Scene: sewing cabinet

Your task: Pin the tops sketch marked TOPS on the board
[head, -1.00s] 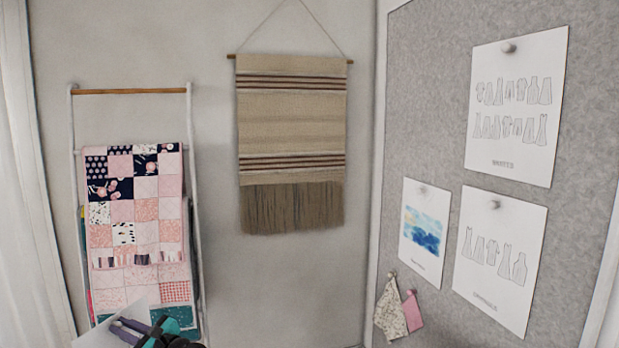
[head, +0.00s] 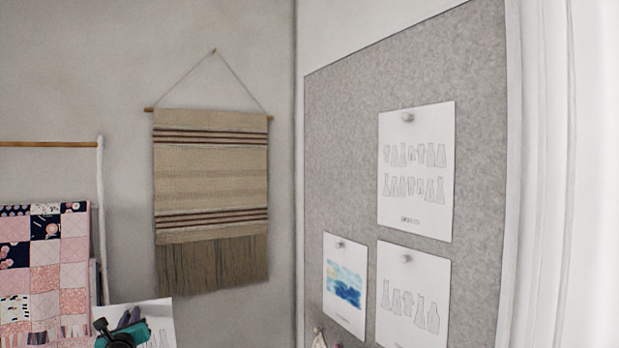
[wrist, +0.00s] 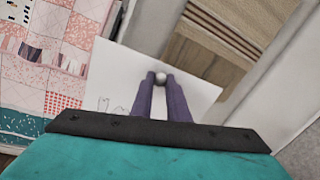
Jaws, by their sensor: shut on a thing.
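My gripper (head: 128,320) is at the lower left of the head view, shut on the pin of a white sheet (head: 160,322). In the wrist view my purple fingers (wrist: 161,95) close on a round silver pin head (wrist: 161,77) in front of the sheet (wrist: 125,65). Faint garment outlines show on the sheet; any title is hidden or out of view. The grey board (head: 345,150) is on the right wall, apart from my gripper. It bears two sheets of garment sketches, an upper one (head: 416,165) and a lower one (head: 412,298), and a blue watercolour picture (head: 345,285).
A woven hanging (head: 210,175) is on the wall between my gripper and the board. A quilt (head: 45,265) hangs on a ladder rack (head: 103,215) at the left. The board's upper left area is bare. Fabric swatches (head: 319,341) show at its lower edge.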

